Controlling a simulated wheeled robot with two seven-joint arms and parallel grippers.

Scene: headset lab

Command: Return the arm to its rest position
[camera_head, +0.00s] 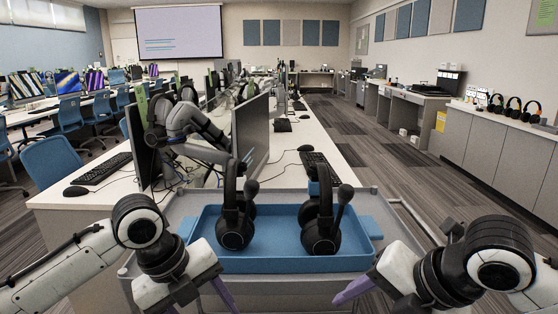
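My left gripper (198,303) is low in the picture, left of the blue tray (290,265). One purple finger stands at the outer end of its white body, spread away from the rest, with nothing seen between. My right gripper (372,300) is low on the other side of the tray, also with a purple finger at the outer end of its body. The bottom edge cuts off both grippers. Neither touches the tray. Two black headsets stand in the tray: a left headset (235,232) and a right headset (321,236), each with a microphone boom.
The tray rests on a grey cart (180,212) before a white desk (95,198) with monitors (250,132) and keyboards (320,168). A headset (155,138) hangs at a monitor on the left. More headsets (513,107) stand on the right counter. Carpeted floor is open at right.

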